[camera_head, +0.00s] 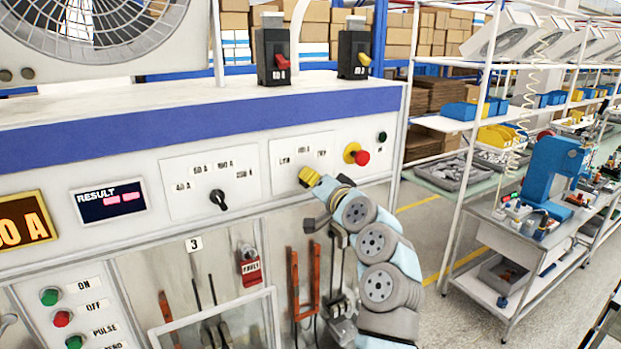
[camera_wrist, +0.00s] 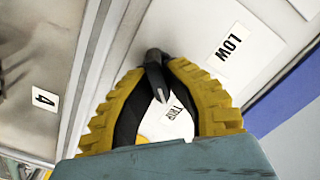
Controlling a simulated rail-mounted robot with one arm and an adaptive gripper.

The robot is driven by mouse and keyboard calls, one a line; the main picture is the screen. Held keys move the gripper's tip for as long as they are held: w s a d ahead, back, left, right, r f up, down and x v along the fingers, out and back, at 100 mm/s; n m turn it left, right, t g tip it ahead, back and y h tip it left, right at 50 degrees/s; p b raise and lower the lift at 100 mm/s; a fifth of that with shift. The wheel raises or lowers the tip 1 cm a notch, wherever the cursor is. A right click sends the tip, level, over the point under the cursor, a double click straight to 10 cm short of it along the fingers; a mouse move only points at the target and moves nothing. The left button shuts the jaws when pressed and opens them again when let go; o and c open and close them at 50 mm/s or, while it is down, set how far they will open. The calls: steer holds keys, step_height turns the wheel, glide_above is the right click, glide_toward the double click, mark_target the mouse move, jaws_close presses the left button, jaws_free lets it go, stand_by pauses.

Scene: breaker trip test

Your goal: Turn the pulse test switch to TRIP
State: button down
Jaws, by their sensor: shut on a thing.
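The pulse test switch is a small black knob (camera_wrist: 156,80) on a white panel, seen in the wrist view between my fingertips. A pale mark shows on its end nearest the TRIP label (camera_wrist: 174,110); the LOW label (camera_wrist: 229,43) lies to its upper right. My gripper (camera_wrist: 154,68) has yellow ribbed fingers with black inner pads, shut on the knob. In the head view my gripper (camera_head: 308,177) is at the white switch plate (camera_head: 290,170), below three small labels, and hides the knob there.
A red push button with a yellow collar (camera_head: 357,154) is just right of the switch plate. A black selector knob (camera_head: 218,198) is to the left. Orange handles (camera_head: 305,285) hang below.

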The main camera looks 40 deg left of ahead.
steer(key=shift+f, duration=0.1)
steer(key=c, duration=1.1)
jaws_free()
steer(key=shift+v, duration=5.9)
